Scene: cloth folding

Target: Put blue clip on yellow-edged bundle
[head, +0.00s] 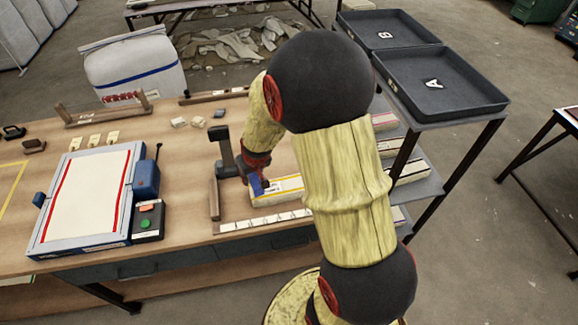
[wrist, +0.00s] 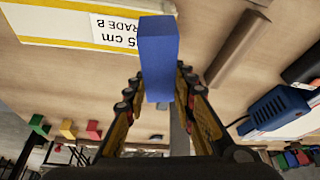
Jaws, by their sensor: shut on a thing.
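The blue clip (wrist: 158,58) is held between the fingers of my gripper (wrist: 156,82), seen close up in the wrist view. It also shows in the head view (head: 257,185), at the left end of the yellow-edged bundle. The bundle (head: 283,188) is a pale folded stack with a yellow stripe, lying on the table, partly hidden by my arm. In the wrist view the bundle (wrist: 70,22) carries a white printed label, and the clip overlaps its end in the picture. I cannot tell whether they touch.
A wooden block (head: 214,198) stands left of the bundle, and a marked strip (head: 265,221) lies in front. A flat press (head: 88,197) with a red-striped cloth is at the left. Trays B (head: 388,29) and A (head: 440,82) are at the right. Several other coloured clips (wrist: 67,129) show in the wrist view.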

